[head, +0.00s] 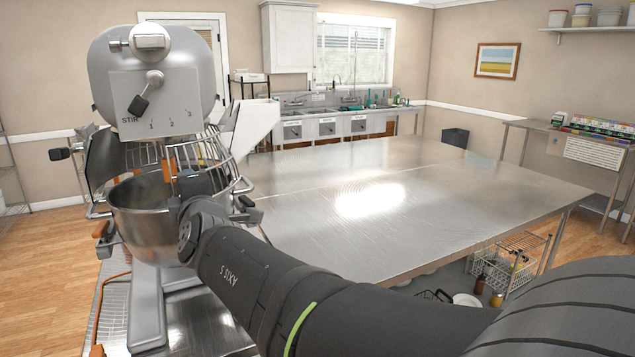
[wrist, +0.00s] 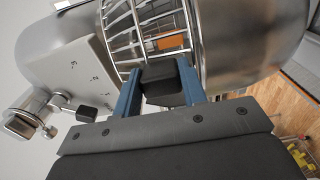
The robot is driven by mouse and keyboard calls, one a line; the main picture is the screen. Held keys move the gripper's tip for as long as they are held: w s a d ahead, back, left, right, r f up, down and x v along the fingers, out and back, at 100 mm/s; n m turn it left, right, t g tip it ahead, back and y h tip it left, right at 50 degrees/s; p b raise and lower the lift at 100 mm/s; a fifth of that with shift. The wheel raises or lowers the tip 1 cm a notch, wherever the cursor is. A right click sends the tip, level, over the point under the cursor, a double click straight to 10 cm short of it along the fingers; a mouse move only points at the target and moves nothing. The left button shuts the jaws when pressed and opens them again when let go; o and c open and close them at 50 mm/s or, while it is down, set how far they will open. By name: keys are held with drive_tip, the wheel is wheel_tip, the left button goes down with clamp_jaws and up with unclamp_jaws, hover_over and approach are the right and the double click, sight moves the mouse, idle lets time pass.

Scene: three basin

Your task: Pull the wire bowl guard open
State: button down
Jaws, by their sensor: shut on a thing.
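The wire bowl guard (head: 215,152) is a curved cage of metal bars on the front of the large grey stand mixer (head: 155,75), above its steel bowl (head: 142,222). In the wrist view the guard (wrist: 125,30) fills the upper middle, with bars close beyond my fingertips. My gripper (wrist: 160,76), with blue fingers, is shut on a black block-like handle (wrist: 162,80) at the guard's edge. In the head view my wrist and arm reach the bowl's right side and hide most of the grip.
A wide steel table (head: 400,200) stands right of the mixer, its top clear. A white chute (head: 256,125) sticks up beside the guard. A knob and a black-tipped lever (head: 146,92) project from the mixer head. A wire basket (head: 510,262) sits under the table.

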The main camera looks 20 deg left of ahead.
drive_tip(key=shift+w+d, duration=0.1)
drive_tip(key=shift+w, duration=0.05)
idle(0.4)
drive_tip(key=c, duration=1.2)
unclamp_jaws()
drive_tip(key=shift+o, duration=0.2)
drive_tip(key=v, duration=1.7)
drive_tip(key=shift+d, duration=0.2)
drive_tip(key=shift+r, duration=0.1)
drive_tip(key=shift+c, duration=0.2)
